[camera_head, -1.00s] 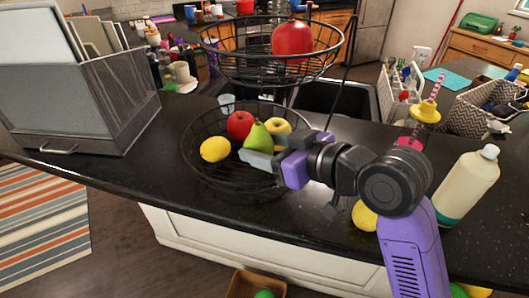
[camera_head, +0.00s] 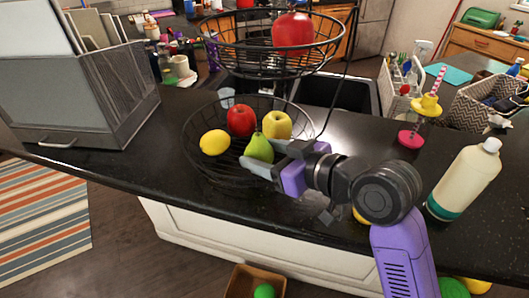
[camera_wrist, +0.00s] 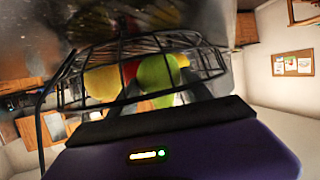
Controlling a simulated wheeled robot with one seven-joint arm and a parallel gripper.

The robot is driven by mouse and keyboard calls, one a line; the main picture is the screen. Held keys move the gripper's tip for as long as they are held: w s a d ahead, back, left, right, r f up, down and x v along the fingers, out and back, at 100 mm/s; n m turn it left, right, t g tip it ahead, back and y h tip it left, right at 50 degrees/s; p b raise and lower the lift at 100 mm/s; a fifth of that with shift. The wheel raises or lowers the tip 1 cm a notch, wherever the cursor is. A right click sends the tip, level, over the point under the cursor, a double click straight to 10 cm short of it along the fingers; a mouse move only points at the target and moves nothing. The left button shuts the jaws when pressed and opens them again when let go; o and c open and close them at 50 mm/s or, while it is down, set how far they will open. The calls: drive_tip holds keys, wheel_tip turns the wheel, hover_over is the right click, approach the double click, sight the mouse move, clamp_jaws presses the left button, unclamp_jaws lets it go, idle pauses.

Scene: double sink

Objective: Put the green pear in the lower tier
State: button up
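The green pear (camera_head: 259,149) is inside the black wire lower tier (camera_head: 196,168), at its near right side. It also shows in the wrist view (camera_wrist: 157,73). My gripper (camera_head: 268,158) reaches in over the basket's right rim, with its grey fingers on either side of the pear and apparently against it. Whether the pear touches the basket floor cannot be told. A yellow lemon (camera_head: 214,142), a red apple (camera_head: 241,120) and a yellow apple (camera_head: 277,125) lie in the same basket. The upper tier (camera_head: 232,62) holds a red fruit (camera_head: 292,30).
A grey mesh file holder (camera_head: 110,105) stands left of the basket. At right are a cream bottle (camera_head: 465,182) and a pink and yellow toy (camera_head: 425,106). A yellow fruit sits partly hidden behind my wrist. The sink (camera_head: 335,92) lies behind.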

drive_tip(key=o, duration=0.3)
drive_tip(key=shift+r, duration=0.1)
drive_tip(key=shift+r+p, duration=0.25)
drive_tip(key=shift+p, duration=0.1)
drive_tip(key=b+v, duration=0.2)
drive_tip(key=v, duration=1)
drive_tip(key=shift+r, duration=0.25)
